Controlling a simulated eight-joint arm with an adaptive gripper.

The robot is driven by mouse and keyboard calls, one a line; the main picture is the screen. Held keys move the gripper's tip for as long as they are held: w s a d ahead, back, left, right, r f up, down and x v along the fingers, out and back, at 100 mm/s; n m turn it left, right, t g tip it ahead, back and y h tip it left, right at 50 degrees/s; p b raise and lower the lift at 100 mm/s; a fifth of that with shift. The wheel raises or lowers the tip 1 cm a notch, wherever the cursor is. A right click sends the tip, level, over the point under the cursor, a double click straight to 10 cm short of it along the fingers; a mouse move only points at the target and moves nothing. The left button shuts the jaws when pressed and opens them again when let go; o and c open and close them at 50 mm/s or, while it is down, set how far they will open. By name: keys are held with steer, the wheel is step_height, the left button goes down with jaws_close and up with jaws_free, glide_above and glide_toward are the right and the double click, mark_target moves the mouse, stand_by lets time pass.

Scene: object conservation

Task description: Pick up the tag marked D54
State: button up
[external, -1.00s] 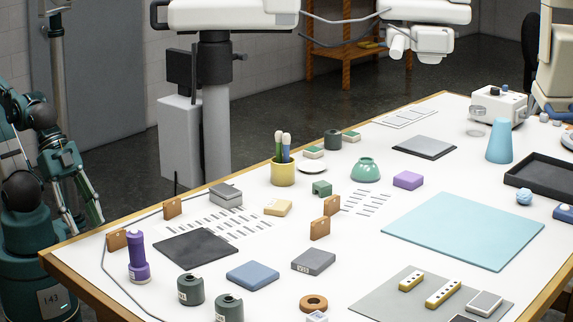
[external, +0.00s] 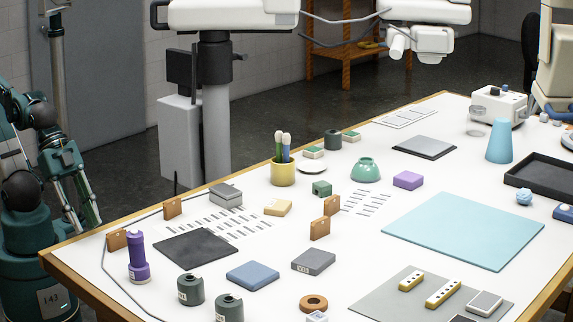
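Several small brown upright plates, which may be tags, stand on the table: one at the left edge (external: 116,239), one behind it (external: 172,208), and two near the middle, a rear one (external: 331,205) and a front one (external: 320,229). No D54 marking is readable on any of them, so I cannot tell which is the tag. My gripper (external: 85,222) hangs at the far left, off the table's left edge and away from all the plates. Its two fingers point down and look apart, with nothing seen between them.
A cable runs along the left edge. The blue mat (external: 462,230) is bare.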

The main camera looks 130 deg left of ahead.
steer(key=w+a+r+n+g+p, duration=0.1)
steer(key=w+a+r+n+p, duration=0.3)
steer(key=w, duration=0.4)
steer(key=w+a+r+n+g+p, duration=0.1)
steer(key=w+a+r+n+p, duration=0.1)
steer(key=w+a+r+p, duration=0.35)
steer(key=w+a+r+n+g+p, duration=0.1)
steer(key=w+a+r+n+p, duration=0.15)
steer(key=w+a+r, duration=0.6)
steer(key=n+g+p, duration=0.4)
steer(key=n+p, duration=0.5)
steer(key=p, duration=0.4)
glide_above(320, 219)
steer(key=shift+m, duration=0.25)
steer(key=f, duration=1.1)
steer(key=shift+s+d, duration=0.15)
steer(key=shift+d, duration=0.25)
steer(key=shift+a+f, duration=0.4)
steer(key=shift+f, duration=0.1)
steer(key=shift+f, duration=1.2)
steer(key=shift+f, duration=0.1)
